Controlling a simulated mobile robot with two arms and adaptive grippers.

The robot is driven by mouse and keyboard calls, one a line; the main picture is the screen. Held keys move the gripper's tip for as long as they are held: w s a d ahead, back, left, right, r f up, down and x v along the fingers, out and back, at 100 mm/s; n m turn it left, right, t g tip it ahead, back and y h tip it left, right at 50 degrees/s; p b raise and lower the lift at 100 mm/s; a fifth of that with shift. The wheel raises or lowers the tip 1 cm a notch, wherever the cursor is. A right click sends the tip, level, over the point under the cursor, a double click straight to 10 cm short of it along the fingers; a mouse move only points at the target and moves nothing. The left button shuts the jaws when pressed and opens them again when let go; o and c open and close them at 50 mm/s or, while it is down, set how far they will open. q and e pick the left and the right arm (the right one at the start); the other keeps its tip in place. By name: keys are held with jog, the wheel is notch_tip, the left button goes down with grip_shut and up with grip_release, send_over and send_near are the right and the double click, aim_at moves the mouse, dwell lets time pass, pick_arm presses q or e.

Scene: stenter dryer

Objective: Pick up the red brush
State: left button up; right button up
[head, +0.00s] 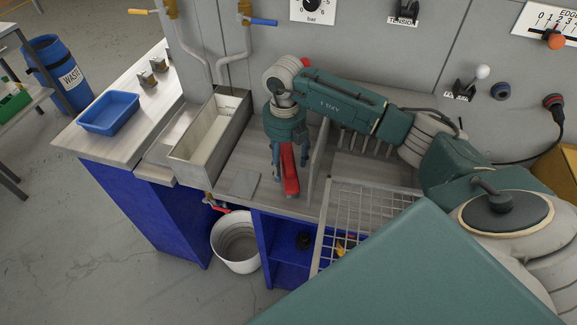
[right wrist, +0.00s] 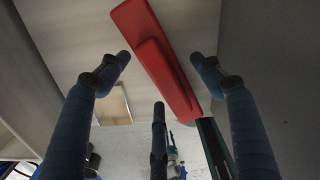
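The red brush (head: 291,172) is on the grey worktop, left of a thin upright divider. In the right wrist view the red brush (right wrist: 157,58) runs diagonally between the spread fingers, with visible gaps on both sides. My right gripper (head: 288,154) points down right at the brush and hides part of it in the head view. The right gripper (right wrist: 160,78) is open, its fingers not closed on the brush. Whether any finger touches it I cannot tell. My left gripper is not in view.
A metal trough (head: 211,137) stands left of the brush, and a flat grey plate (head: 243,183) lies near the front edge. The divider (head: 318,161) stands close on the right. A wire rack (head: 362,207) is further right. A white bucket (head: 236,243) is below.

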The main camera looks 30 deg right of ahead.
jog(key=c, duration=1.2)
jog(key=shift+r, duration=0.1)
notch_tip(320, 180, up, 11)
jog(key=b, duration=0.2)
jog(key=shift+w+b, duration=0.1)
jog(key=shift+b, duration=0.25)
notch_tip(320, 180, up, 9)
jog(key=p, duration=0.1)
send_over(285, 158)
